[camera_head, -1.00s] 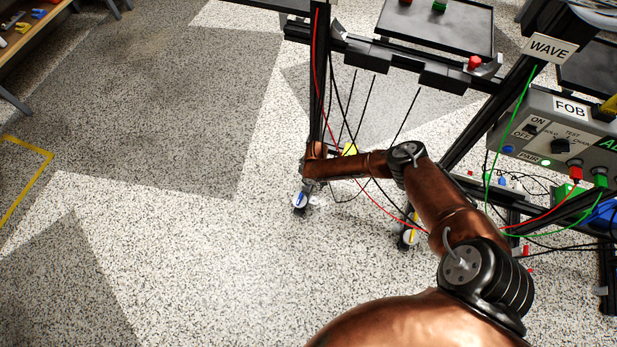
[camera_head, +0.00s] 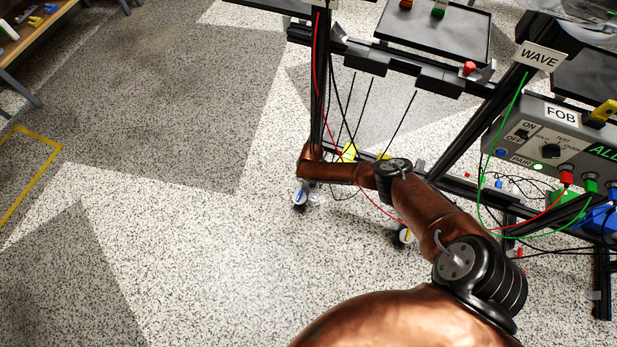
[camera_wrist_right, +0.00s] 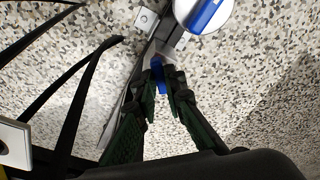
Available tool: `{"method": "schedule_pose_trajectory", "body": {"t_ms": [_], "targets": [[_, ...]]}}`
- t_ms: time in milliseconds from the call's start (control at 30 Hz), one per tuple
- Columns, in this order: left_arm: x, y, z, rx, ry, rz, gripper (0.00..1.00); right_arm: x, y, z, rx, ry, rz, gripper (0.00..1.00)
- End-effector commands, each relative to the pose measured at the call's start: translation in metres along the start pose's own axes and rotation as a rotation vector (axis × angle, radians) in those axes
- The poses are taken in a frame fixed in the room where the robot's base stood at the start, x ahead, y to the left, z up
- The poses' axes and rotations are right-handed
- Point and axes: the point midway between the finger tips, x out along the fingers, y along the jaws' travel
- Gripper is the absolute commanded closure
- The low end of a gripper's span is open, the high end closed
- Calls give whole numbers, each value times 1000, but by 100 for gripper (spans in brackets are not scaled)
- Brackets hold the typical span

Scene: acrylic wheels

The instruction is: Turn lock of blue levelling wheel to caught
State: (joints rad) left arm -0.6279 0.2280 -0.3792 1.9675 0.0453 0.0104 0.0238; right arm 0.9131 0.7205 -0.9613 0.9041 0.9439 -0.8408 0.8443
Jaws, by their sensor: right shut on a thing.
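The blue levelling wheel (camera_head: 299,198) is a pale wheel with a blue stripe at the foot of the black frame's near-left post in the head view. In the right wrist view, its white disc with the blue stripe (camera_wrist_right: 207,12) is cut by the top edge. A small blue lock piece (camera_wrist_right: 160,78) sits below the disc, between the fingertips. My right gripper (camera_wrist_right: 161,88) is shut on this piece, one dark green finger on each side. In the head view my right arm reaches to just above the wheel, and the fingers cannot be made out. My left gripper is out of view.
Another wheel with a yellow stripe (camera_head: 405,236) stands farther right, partly behind my arm. Red and green cables hang from the frame and the FOB box (camera_head: 545,135). In the wrist view, dark cables cross the left side.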

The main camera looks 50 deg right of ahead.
Motion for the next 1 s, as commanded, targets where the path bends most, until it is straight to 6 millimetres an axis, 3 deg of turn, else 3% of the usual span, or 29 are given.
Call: {"method": "schedule_pose_trajectory", "body": {"t_ms": [167,433,767,1000], "targets": [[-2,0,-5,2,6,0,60,-2,-2,0,76,0,9,100],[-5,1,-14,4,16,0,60,-1,-3,-1,377,1,55,100],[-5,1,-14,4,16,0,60,0,-2,-1,415,1,62,100],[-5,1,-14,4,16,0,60,1,-4,-1,729,-2,111,100]]}}
